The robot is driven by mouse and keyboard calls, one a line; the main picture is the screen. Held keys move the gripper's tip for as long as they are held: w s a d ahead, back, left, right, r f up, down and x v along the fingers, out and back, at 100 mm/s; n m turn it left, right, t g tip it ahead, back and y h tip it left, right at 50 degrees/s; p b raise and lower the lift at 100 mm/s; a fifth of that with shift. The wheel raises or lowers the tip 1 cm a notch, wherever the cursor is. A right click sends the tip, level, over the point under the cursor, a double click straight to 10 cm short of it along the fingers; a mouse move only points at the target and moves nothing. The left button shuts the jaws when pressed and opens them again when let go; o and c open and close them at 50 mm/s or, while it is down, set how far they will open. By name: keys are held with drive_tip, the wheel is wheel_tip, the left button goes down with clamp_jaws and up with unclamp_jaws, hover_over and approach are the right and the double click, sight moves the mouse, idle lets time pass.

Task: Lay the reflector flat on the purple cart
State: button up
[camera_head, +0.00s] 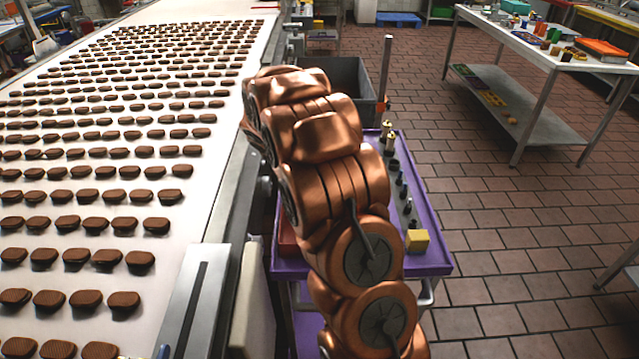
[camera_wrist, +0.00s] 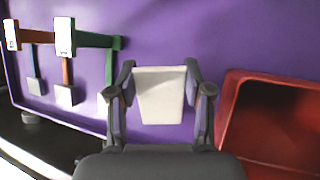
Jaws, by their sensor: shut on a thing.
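My gripper (camera_wrist: 160,82) shows in the wrist view with one finger at each side of a pale, cream-white slab, which I take to be the reflector (camera_wrist: 160,112). It is shut on the slab. The slab's broad face is toward the wrist camera, over the purple surface of the cart (camera_wrist: 215,50). I cannot tell whether it touches that surface. In the head view the purple cart (camera_head: 432,262) stands beside the conveyor. My copper arm covers much of it and hides the gripper and the slab.
In the wrist view a red bin (camera_wrist: 228,112) lies close right of the gripper, and hammer-like tools (camera_wrist: 67,70) lie left. In the head view a yellow block (camera_head: 417,240) and small dark items sit along the cart's right side. A grey bin (camera_head: 345,78) stands behind.

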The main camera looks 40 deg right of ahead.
drive_tip(key=shift+f, duration=0.4)
drive_tip(key=o, duration=1)
drive_tip(key=v, duration=1.2)
drive_tip(key=shift+s, duration=0.15)
